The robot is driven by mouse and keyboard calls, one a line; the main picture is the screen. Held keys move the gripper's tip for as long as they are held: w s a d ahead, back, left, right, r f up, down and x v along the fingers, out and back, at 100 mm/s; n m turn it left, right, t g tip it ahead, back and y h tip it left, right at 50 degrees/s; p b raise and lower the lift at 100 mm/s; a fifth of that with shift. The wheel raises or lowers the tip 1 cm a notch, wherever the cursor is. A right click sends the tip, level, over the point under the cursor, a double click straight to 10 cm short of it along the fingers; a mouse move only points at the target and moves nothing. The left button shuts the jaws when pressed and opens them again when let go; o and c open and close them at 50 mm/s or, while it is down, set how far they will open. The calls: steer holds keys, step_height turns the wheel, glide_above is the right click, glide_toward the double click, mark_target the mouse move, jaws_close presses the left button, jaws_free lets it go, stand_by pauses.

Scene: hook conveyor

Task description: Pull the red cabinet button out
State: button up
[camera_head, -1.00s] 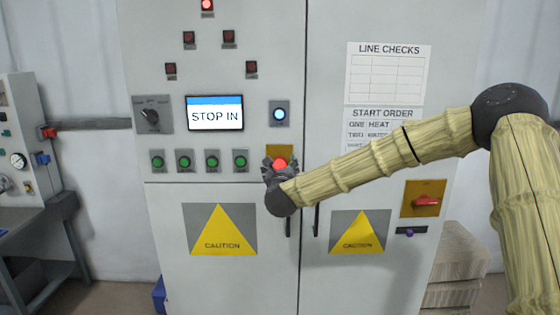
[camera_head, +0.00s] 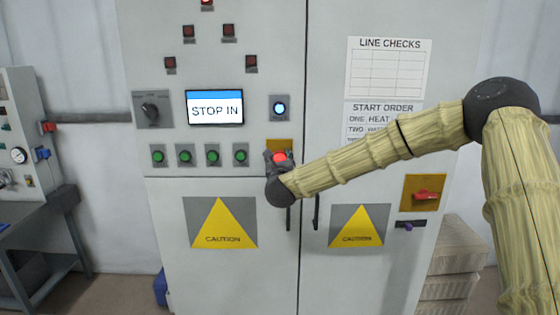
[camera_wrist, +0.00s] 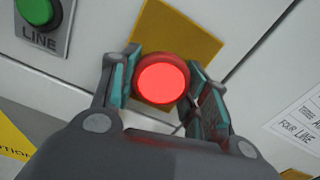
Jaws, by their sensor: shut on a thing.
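The red button (camera_head: 280,158) is round and lit, in front of a yellow plate (camera_head: 281,145) on the grey cabinet. It also shows in the wrist view (camera_wrist: 162,79), with the yellow plate (camera_wrist: 180,32) behind it. My gripper (camera_head: 279,162) is at the button, with one finger on each side of it. In the wrist view my gripper (camera_wrist: 165,85) is shut on the button. The screen (camera_head: 215,108) on the cabinet reads "STOP IN".
Several green buttons (camera_head: 212,155) sit in a row left of the red one. A blue-lit button (camera_head: 280,107) is above it. A dark door handle (camera_head: 316,212) is below right. A red rotary switch (camera_head: 425,194) sits on a yellow plate at right.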

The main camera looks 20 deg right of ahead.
steer(key=shift+s+f+b, duration=0.1)
steer(key=shift+b, duration=0.3)
steer(key=shift+s+f+b, duration=0.15)
steer(key=shift+s+b, duration=0.1)
steer(key=shift+b, duration=0.5)
steer(key=shift+s+a+r+b, duration=0.2)
steer(key=shift+s+b, duration=0.1)
steer(key=shift+b, duration=0.2)
steer(key=o, duration=1.5)
steer(key=shift+s+r, duration=0.1)
steer(key=shift+c, duration=0.2)
steer(key=v, duration=1.2)
